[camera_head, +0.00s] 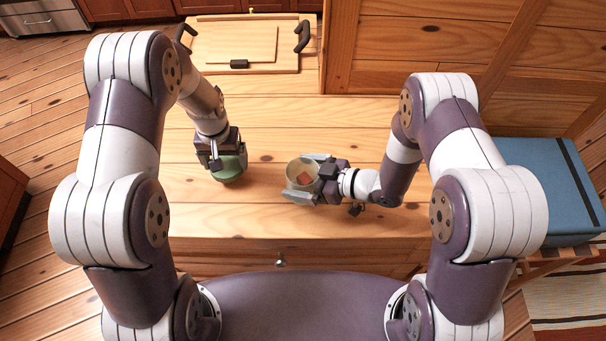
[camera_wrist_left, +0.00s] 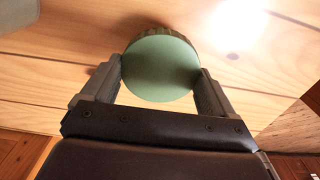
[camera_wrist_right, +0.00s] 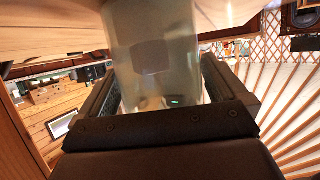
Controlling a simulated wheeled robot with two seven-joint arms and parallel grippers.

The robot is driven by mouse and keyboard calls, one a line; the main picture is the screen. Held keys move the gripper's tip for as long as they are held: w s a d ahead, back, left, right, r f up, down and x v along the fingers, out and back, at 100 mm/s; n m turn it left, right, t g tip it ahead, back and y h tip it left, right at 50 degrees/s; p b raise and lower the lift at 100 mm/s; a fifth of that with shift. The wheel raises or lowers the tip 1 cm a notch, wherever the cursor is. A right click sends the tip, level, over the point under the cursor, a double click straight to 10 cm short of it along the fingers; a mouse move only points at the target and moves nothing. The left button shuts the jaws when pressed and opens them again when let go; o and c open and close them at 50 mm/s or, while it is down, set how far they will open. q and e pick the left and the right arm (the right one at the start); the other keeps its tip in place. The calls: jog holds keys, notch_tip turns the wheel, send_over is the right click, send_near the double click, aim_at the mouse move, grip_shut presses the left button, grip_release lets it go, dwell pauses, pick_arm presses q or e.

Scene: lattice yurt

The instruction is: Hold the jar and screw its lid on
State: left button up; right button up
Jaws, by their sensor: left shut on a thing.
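A round green lid (camera_head: 229,172) is between the fingers of my left gripper (camera_head: 223,160), which is shut on it. In the left wrist view the lid (camera_wrist_left: 160,68) shows its flat green face, with a finger against each side. A clear jar (camera_head: 293,172) with an orange-brown thing inside stands on the wooden top to the right of the lid, its mouth uncovered. My right gripper (camera_head: 310,178) has its fingers on both sides of the jar. In the right wrist view the jar wall (camera_wrist_right: 155,80) fills most of the gap; I cannot tell whether both fingers press it.
The wooden top (camera_head: 270,220) is clear between and around the two grippers. A tray (camera_head: 205,50) with black handles and a board lies at the back. A blue box (camera_head: 545,185) stands at the right, off the top. A wooden panel rises behind at the right.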

pick_arm(q)
jog(key=shift+r, duration=0.2)
pick_arm(e)
jog(key=shift+r, duration=0.2)
pick_arm(q)
jog(key=shift+f, duration=0.3)
pick_arm(e)
jog(key=v, duration=1.2)
